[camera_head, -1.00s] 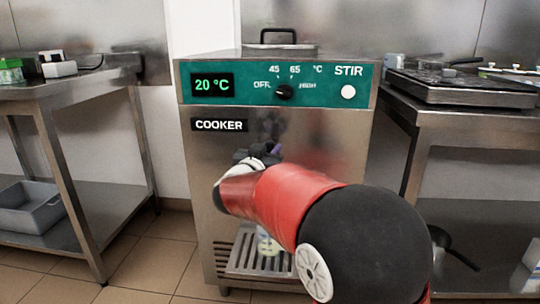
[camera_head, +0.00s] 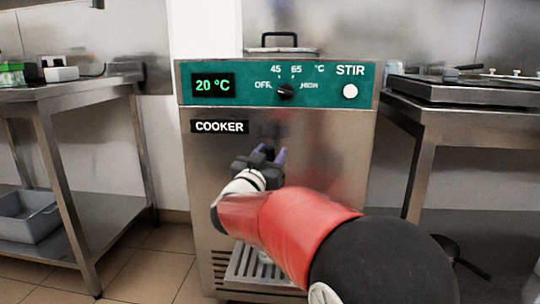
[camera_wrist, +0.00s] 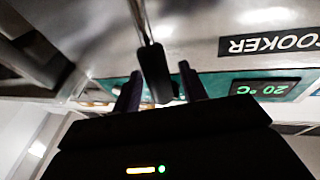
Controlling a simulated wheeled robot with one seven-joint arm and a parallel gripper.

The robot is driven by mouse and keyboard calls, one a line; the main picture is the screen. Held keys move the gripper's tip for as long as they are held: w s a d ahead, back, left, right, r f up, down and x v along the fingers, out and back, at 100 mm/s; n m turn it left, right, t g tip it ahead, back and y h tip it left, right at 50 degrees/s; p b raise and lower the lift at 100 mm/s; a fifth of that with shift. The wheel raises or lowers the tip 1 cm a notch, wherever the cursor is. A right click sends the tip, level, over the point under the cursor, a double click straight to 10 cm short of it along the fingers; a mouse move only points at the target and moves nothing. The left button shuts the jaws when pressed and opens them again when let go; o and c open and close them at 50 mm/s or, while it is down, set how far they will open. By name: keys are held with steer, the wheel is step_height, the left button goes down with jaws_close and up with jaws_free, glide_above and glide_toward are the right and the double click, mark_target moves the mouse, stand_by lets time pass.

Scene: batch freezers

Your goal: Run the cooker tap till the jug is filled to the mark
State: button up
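The cooker (camera_head: 330,150) is a steel cabinet with a green panel reading 20 °C. My gripper (camera_head: 269,154) is in front of its face, below the COOKER label's height, with its purple fingertips apart. In the wrist view, a dark tap handle (camera_wrist: 155,72) on a thin metal stem stands between the two fingers of my gripper (camera_wrist: 160,90); I cannot tell whether they touch it.
A steel table (camera_head: 70,92) with a grey bin (camera_head: 28,222) on its lower shelf stands at left. Another steel table (camera_head: 425,118) with a hob-like unit (camera_head: 460,92) stands at right. A black-handled lid (camera_head: 282,50) is on top of the cooker.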

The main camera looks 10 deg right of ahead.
steer(key=v, duration=0.8)
steer(key=shift+o, duration=0.3)
steer(key=shift+w, duration=0.1)
stand_by(1.5)
